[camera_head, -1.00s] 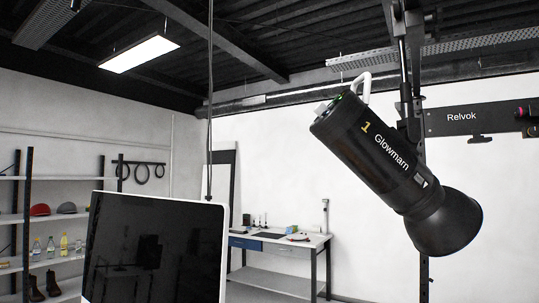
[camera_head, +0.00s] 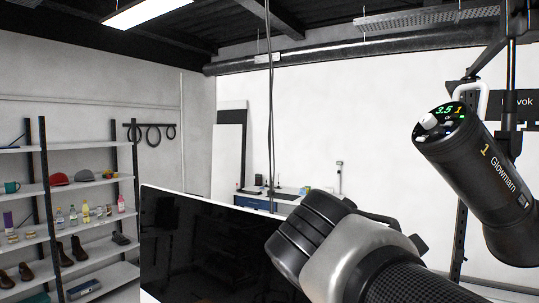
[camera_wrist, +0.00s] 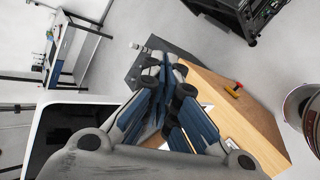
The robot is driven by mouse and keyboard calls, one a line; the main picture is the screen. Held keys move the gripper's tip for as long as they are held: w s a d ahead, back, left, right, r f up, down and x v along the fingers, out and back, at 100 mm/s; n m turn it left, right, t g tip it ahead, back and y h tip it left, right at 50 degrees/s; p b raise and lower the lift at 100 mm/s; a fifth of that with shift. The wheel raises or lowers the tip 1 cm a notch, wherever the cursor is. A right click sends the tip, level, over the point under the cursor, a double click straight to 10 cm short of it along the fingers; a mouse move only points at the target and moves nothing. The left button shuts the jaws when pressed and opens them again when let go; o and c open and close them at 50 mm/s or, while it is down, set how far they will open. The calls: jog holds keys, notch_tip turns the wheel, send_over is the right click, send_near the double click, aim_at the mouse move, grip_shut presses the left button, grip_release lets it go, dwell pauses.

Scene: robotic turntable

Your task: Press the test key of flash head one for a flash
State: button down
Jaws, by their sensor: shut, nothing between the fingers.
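Flash head one (camera_head: 480,185) is a black cylinder marked "1 Glowmarn", hanging tilted at the right of the head view. Its rear control panel (camera_head: 441,123) faces me, with a lit green "3.5", a yellow "1", a pale knob and small keys. I cannot tell which key is the test key. My arm crosses the lower middle of the head view, and my gripper's fingers cannot be made out there. In the wrist view my gripper (camera_wrist: 163,72) is shut and empty, touching nothing that I can see. The control panel cannot be made out in that view.
A large dark screen with a white frame (camera_head: 147,208) stands left of my arm. Shelves (camera_head: 75,190) with caps, bottles and shoes are at the far left. The wrist view shows a wooden top (camera_wrist: 250,125) below and a round metal-rimmed thing (camera_wrist: 296,105) at the right edge.

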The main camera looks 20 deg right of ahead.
jog(key=w+d+r+n+h+p, duration=0.2)
jog(key=r+p, duration=0.1)
jog(key=r, duration=0.6)
jog(key=w+d+r+n+h+p, duration=0.2)
jog(key=w+d+r+p, duration=0.1)
jog(key=r, duration=0.5)
jog(key=n+h+p, duration=0.4)
jog(key=p, duration=0.2)
send_near(421, 139)
jog(key=w+r, duration=0.5)
jog(key=r, duration=0.4)
jog(key=shift+s+a+f, duration=0.1)
jog(key=shift+s, duration=0.05)
jog(key=s+d+f+b, duration=0.1)
jog(key=d+f+b, duration=0.5)
jog(key=shift+d, duration=0.25)
jog(key=shift+s+d+f, duration=0.1)
jog(key=shift+d+f, duration=0.15)
jog(key=shift+d, duration=0.05)
